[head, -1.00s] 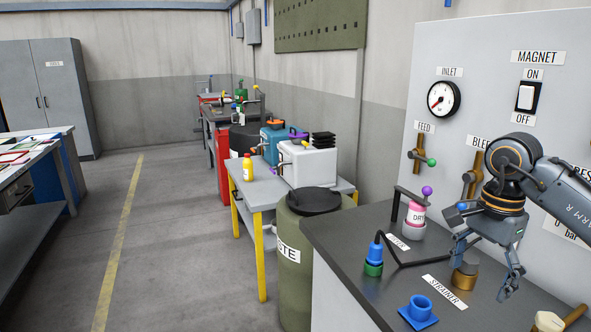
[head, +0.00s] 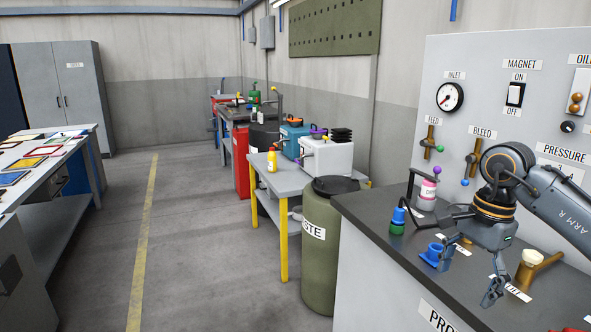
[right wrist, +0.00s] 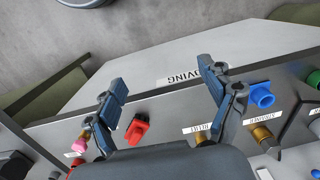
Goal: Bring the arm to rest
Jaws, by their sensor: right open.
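My right arm comes in from the right in the head view. Its gripper (head: 470,270) hangs pointing down, open and with nothing between its fingers, over the front part of the dark bench top (head: 375,208). In the right wrist view the two fingers (right wrist: 162,76) are spread apart, with the bench's front edge and the PROVING label (right wrist: 185,78) showing between and below them. My left gripper is not in view.
A blue cup-like fitting (head: 434,256), a blue and green fitting (head: 397,222) and a brass piece (head: 528,270) stand on the bench near the gripper. A panel (head: 455,60) with gauge and valves rises behind. A green waste drum (head: 322,255) stands left; the aisle floor is clear.

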